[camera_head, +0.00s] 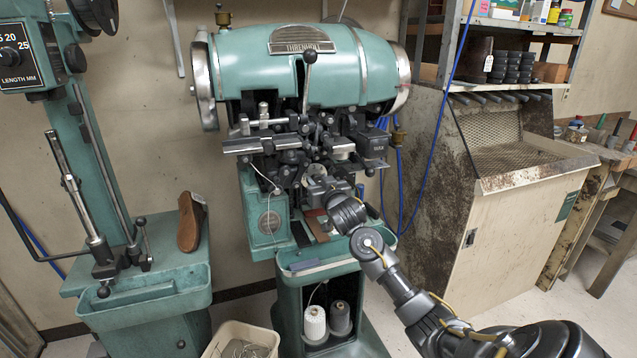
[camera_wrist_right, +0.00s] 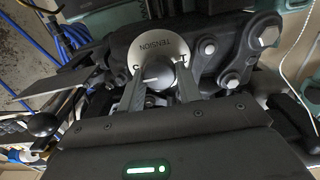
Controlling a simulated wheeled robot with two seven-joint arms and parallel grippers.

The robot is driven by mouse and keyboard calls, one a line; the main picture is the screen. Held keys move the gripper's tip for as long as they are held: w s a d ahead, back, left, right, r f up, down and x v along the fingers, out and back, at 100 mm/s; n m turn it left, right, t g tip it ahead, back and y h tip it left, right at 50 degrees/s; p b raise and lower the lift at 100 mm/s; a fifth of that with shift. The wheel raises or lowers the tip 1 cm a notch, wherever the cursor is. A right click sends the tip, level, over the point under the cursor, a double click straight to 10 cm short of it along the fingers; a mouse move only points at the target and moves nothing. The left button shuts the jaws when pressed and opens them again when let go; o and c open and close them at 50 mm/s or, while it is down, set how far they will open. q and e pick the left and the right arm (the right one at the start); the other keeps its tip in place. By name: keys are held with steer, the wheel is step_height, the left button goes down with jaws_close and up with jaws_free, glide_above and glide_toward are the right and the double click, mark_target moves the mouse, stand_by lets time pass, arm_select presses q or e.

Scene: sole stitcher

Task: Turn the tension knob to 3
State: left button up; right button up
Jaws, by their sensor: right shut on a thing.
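The teal sole stitcher (camera_head: 335,80) stands in the middle of the head view. In the right wrist view, the tension knob (camera_wrist_right: 158,74) is a dark round knob with a short white pointer line. It sits in front of a pale round dial plate (camera_wrist_right: 160,50) marked TENSION. The dial's numbers are mostly covered, and I cannot read which one the pointer meets. My right gripper (camera_wrist_right: 160,86) has one finger on each side of the knob and is shut on it. In the head view my right gripper (camera_head: 318,188) hides the knob. My left gripper is not in view.
Dark machine levers and links (camera_wrist_right: 235,50) lie close beside the dial. A black ball-ended lever (camera_wrist_right: 42,124) is at the left. Below the stitcher head are a teal tray (camera_head: 318,268) and thread spools (camera_head: 314,325). Another teal machine (camera_head: 140,290) stands left, a worn cabinet (camera_head: 520,230) right.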

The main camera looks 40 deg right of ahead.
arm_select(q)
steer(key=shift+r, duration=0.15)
arm_select(e)
steer(key=shift+n, duration=0.6)
steer(key=shift+n+p, duration=0.65)
steer(key=shift+n, duration=0.55)
steer(key=n, duration=0.2)
steer(key=shift+n+p, duration=0.35)
steer(key=shift+n, duration=0.05)
steer(key=n, duration=0.2)
steer(key=shift+a+n, duration=0.1)
steer(key=shift+n, duration=0.2)
steer(key=n, duration=0.2)
steer(key=shift+f+n+p, duration=0.1)
steer(key=shift+n+p, duration=0.25)
steer(key=shift+n, duration=0.05)
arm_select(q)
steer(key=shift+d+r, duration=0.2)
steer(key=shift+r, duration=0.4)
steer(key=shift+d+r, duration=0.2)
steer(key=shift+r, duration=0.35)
arm_select(e)
steer(key=n, duration=0.5)
steer(key=shift+f+n, duration=0.15)
steer(key=shift+n, duration=0.45)
